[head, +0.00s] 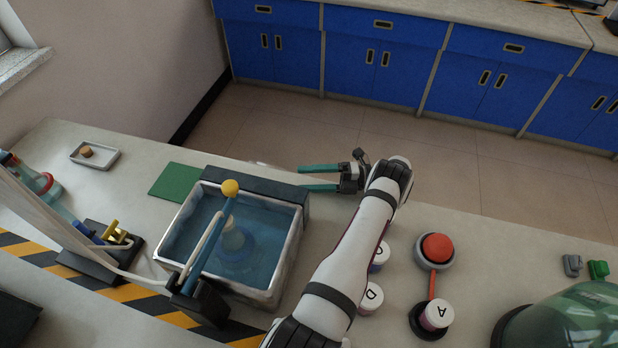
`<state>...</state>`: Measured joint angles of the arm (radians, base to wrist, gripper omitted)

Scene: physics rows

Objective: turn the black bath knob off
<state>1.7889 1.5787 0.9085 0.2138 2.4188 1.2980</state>
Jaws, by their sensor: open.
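The water bath (290,262) is a metal-rimmed tank of blue water with a flask (234,240) standing in it. A black housing (262,198) runs along its far side. I cannot make out the black knob; it may be hidden on the housing's far face. My gripper (301,179) is open, with two teal fingers pointing left. In the picture it is just beyond the housing's right end, near the bench's far edge. The fingers look empty, and I cannot tell whether a fingertip touches anything.
A blue rod with a yellow ball (230,188) leans over the bath. A green mat (178,181) and a small tray (95,155) lie left. A red button (437,248), lettered white-topped pieces (437,314) and a green glass dome (565,318) stand right. Floor lies beyond the bench.

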